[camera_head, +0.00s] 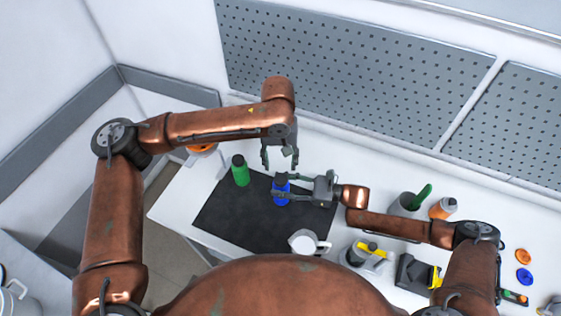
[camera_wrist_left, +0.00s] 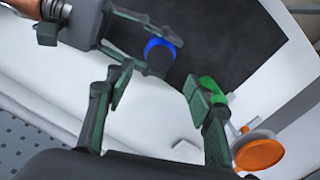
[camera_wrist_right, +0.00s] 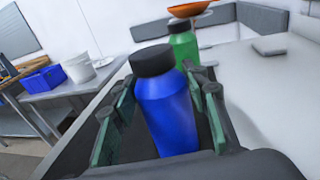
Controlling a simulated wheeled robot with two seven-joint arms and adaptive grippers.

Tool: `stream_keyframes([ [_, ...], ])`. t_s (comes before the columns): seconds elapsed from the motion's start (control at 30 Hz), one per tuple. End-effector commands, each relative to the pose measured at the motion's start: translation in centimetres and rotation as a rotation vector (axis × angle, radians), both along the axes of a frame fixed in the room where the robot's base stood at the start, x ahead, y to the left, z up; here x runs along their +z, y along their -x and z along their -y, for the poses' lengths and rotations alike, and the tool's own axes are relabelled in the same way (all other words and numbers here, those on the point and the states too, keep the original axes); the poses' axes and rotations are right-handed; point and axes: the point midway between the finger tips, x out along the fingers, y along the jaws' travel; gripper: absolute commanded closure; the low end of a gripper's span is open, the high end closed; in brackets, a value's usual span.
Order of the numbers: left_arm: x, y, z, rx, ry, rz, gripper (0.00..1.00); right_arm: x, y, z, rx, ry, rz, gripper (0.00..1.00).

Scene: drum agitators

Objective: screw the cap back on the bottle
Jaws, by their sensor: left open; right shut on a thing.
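The blue bottle (camera_head: 281,195) stands upright on the black mat (camera_head: 228,226). My right gripper (camera_wrist_right: 166,108) is shut on it from the right side, one finger on each side of its body. A black cap (camera_wrist_right: 152,60) sits on top of the blue bottle; whether it is screwed tight cannot be told. My left gripper (camera_head: 280,160) is open and empty above the bottle, pointing down. In the left wrist view the cap (camera_wrist_left: 160,62) shows between and beyond the open fingertips. A green bottle (camera_head: 240,173) with a black cap stands to the left, apart from both grippers.
A white mug (camera_head: 303,242) stands at the mat's front right corner. An orange dish (camera_wrist_left: 259,154) lies behind the green bottle. The mat's left front is clear.

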Motion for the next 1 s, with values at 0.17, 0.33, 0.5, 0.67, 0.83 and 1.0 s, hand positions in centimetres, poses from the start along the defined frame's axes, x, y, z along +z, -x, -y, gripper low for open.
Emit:
stream_keyframes([
  [0.17,0.0,0.0,0.0,0.003,0.000,0.000,0.51,-0.3,0.0,0.1,-0.003,0.006,-0.002,1.00],
  [0.33,-0.2,0.0,0.0,0.002,0.000,0.000,0.51,-0.3,0.0,0.1,-0.003,0.006,-0.002,1.00],
  [0.5,-1.7,0.1,0.0,0.001,-0.001,-0.003,0.51,-0.3,0.0,0.1,-0.003,0.005,-0.002,1.00],
  [0.67,-4.2,0.1,0.1,0.001,-0.002,-0.003,0.51,-0.3,0.0,0.1,-0.003,0.005,-0.002,1.00],
  [0.83,-6.5,0.1,0.1,0.001,-0.001,-0.001,0.51,-0.3,0.0,0.1,-0.002,0.005,-0.002,1.00],
  [1.0,-7.8,0.1,0.2,0.001,0.000,-0.001,0.51,-0.3,0.0,0.1,-0.002,0.005,-0.002,1.00],
])
